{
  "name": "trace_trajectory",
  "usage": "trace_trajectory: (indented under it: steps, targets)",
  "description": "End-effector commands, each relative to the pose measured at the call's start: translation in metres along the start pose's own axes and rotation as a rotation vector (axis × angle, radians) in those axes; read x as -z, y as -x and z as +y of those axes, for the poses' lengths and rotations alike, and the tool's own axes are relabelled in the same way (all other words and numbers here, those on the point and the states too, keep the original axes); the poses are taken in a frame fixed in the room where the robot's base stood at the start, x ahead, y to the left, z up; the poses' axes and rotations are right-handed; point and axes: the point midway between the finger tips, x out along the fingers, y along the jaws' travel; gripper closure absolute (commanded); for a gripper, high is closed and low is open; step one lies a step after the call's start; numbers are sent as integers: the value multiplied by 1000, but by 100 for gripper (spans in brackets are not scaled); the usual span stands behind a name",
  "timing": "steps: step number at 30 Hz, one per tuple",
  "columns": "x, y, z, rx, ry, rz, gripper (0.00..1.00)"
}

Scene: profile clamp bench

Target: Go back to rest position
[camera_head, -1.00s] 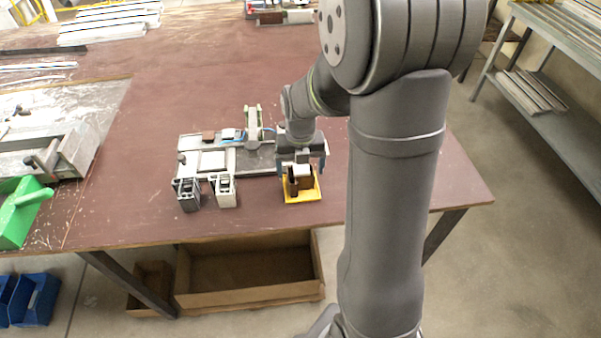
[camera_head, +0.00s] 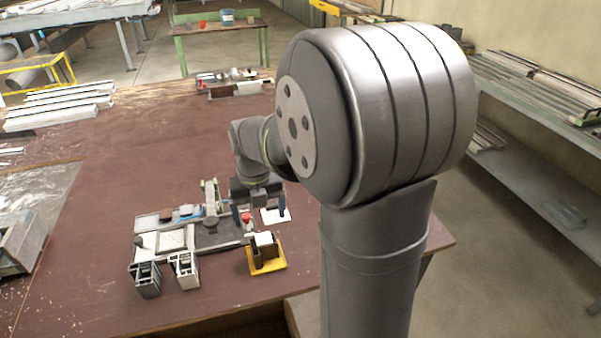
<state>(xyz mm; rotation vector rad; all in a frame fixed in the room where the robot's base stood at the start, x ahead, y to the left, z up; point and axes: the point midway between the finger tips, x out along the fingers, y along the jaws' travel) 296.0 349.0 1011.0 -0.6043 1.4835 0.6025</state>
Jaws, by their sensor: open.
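My gripper (camera_head: 259,209) is open, with its two dark fingers spread apart. It is over the right end of the clamp fixture (camera_head: 222,232), behind the yellow tray (camera_head: 279,265). I see nothing held between the fingers. A white flat piece (camera_head: 273,216) and a red knob (camera_head: 246,217) show close to the fingers; I cannot tell their exact distance from them. The yellow tray holds a brown block (camera_head: 266,254) with a white top. My arm fills much of the right half of the view.
Two profile pieces (camera_head: 146,282) (camera_head: 184,270) stand at the fixture's front. The brown table (camera_head: 110,205) is clear around the fixture. Long profiles (camera_head: 60,105) lie at the back left, small parts (camera_head: 235,86) at the back. A grey shelf (camera_head: 540,150) stands at right.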

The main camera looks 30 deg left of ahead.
Motion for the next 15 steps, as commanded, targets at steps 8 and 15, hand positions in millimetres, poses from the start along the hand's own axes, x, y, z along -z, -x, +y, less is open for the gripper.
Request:
trace_trajectory:
  steps: [8, 15]
  targets:
    - [1, -41, 0, 1, 0, 6, 15]
    - [1, -90, 0, 1, 0, 6, 15]
